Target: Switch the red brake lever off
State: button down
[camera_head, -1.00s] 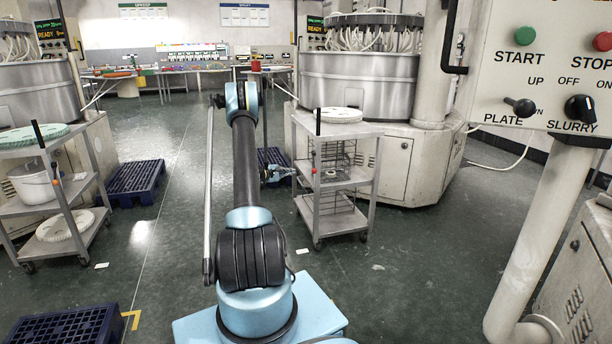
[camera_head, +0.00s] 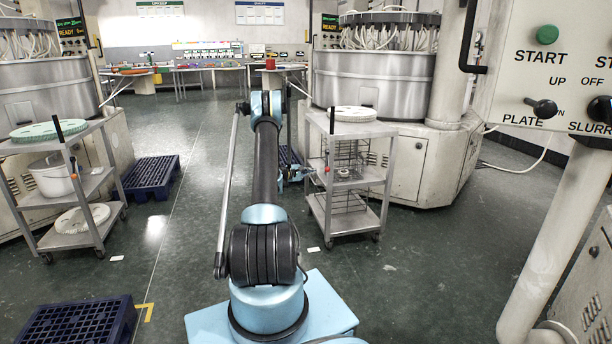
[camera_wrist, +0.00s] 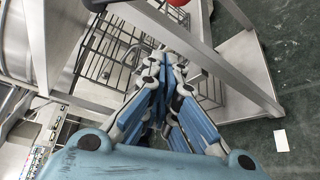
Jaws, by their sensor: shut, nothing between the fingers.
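A small red knob (camera_head: 327,169), which looks like the brake lever, is on the near left post of the right-hand cart (camera_head: 346,184), at middle shelf height. My gripper (camera_head: 309,172) is shut and empty, just left of this knob; I cannot tell whether they touch. In the wrist view my gripper (camera_wrist: 166,62) has its blue fingers together before the cart's wire rack. A round red part (camera_wrist: 178,2) is cut off at the top edge there, just beyond the fingertips. The lever's setting is too small to read.
Another cart (camera_head: 72,210) with a similar red knob (camera_head: 74,176) stands at the left. A lapping machine (camera_head: 405,160) stands close behind the right cart. Blue pallets (camera_head: 150,178) lie on the floor. A control panel (camera_head: 560,70) is at the right. Mid-floor is clear.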

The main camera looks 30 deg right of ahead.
jog(key=shift+s+d+r, duration=0.2)
jog(key=shift+s+d, duration=0.5)
jog(key=shift+d, duration=0.35)
jog(key=shift+s+d+r, duration=0.15)
jog(key=shift+s+d, duration=0.5)
jog(key=shift+d, duration=0.35)
jog(key=shift+a, duration=0.1)
